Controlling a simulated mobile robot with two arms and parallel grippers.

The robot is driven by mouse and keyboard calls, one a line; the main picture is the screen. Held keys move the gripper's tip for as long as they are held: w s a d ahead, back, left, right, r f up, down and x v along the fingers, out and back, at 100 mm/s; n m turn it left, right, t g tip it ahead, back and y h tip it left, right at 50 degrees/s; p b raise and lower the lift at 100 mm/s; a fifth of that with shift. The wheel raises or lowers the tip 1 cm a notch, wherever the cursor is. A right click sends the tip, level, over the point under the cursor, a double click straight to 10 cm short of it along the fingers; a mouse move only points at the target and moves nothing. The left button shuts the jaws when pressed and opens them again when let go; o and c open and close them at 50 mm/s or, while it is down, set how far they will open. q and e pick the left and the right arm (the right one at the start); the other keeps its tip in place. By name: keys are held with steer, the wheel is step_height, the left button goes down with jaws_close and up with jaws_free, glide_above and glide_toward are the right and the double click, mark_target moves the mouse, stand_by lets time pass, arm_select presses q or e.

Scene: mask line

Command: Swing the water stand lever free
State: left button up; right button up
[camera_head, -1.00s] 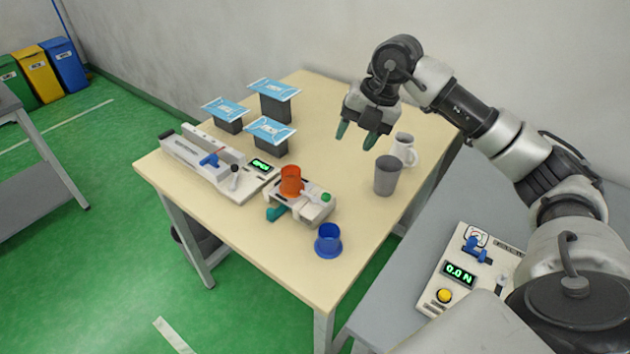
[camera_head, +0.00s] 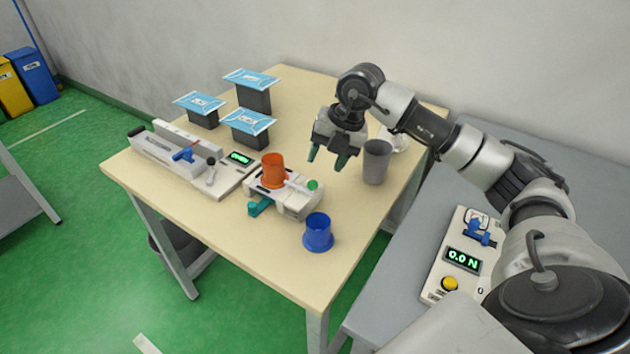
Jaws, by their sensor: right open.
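The water stand (camera_head: 296,206) is a small white block device on the beige table, with an orange cup (camera_head: 273,171) on top. A pale lever (camera_head: 298,184) runs from beside the cup to a green knob (camera_head: 312,184) on the right. A teal part (camera_head: 260,206) juts from its front left. My right gripper (camera_head: 327,157) is open and empty, with teal fingertips pointing down, just behind the green knob in the picture and apparently above it. I see no contact with the lever. My left gripper is out of view.
A blue cup (camera_head: 318,233) stands in front of the stand, and a grey cup (camera_head: 376,162) to its right, partly covering a white mug (camera_head: 398,139). A white tester (camera_head: 190,160) and several mask packs on dark blocks (camera_head: 254,99) are left. A force gauge (camera_head: 460,255) is on the grey table.

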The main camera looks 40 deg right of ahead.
mark_target(314, 182)
steer(key=x, duration=0.6)
steer(key=shift+w+a+f, duration=0.15)
steer(key=shift+f, duration=0.45)
steer(key=c, duration=0.9)
